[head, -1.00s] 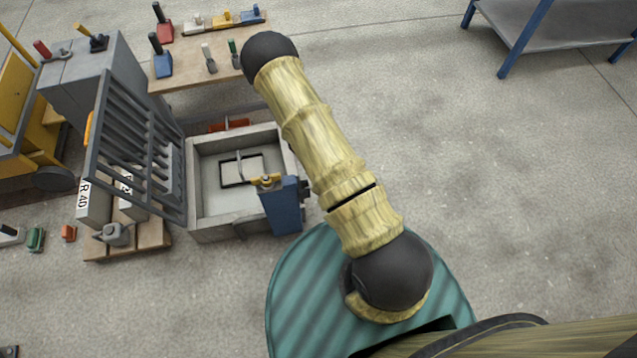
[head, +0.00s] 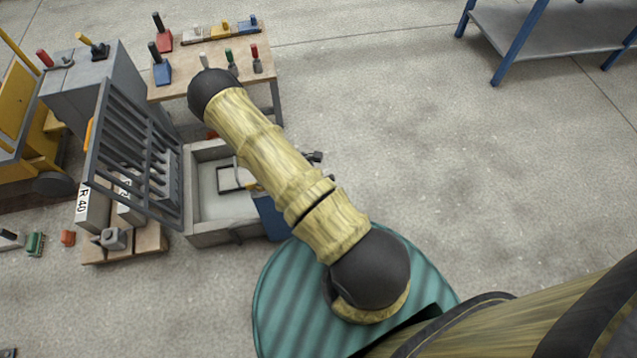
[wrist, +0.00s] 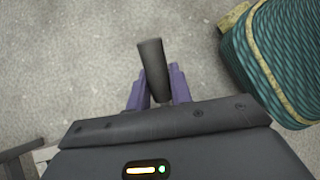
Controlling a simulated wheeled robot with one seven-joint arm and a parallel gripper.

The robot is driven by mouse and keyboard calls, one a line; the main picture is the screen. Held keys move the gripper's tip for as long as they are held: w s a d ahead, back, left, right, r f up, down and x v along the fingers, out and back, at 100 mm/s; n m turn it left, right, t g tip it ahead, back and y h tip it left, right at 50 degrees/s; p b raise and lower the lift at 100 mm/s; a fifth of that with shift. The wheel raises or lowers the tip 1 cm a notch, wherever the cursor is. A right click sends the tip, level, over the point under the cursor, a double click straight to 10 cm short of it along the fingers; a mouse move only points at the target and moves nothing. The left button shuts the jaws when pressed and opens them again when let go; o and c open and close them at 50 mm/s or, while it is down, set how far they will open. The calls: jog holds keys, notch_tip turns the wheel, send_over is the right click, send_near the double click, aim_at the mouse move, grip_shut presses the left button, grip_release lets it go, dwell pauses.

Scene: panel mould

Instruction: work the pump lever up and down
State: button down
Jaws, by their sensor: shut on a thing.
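My gripper (wrist: 158,88) shows in the wrist view with its two purple fingers shut on a dark cylindrical grip, the pump lever's handle (wrist: 152,62). The handle stands between the fingers and its free end sticks out beyond them. In the head view a blue box-shaped unit, which looks like the pump (head: 270,218), stands at the right front corner of the grey mould box (head: 207,240), partly hidden by my arm. A small dark part (head: 314,157) shows just right of my arm; I cannot tell whether it is lever or gripper. The rest of the lever is hidden.
A grey barred panel (head: 138,160) stands tilted on the mould's left side. A wooden table (head: 180,88) with several coloured tools is behind. A grey cabinet (head: 92,85) and yellow cart (head: 15,120) stand left. The floor to the right is clear up to a blue-legged table (head: 540,38).

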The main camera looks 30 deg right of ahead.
jog(key=c, duration=1.3)
grip_release()
jog(key=shift+r, duration=0.1)
jog(key=p+v, duration=0.4)
jog(key=v, duration=1.3)
jog(key=shift+w+a, duration=0.15)
jog(key=shift+a, duration=0.1)
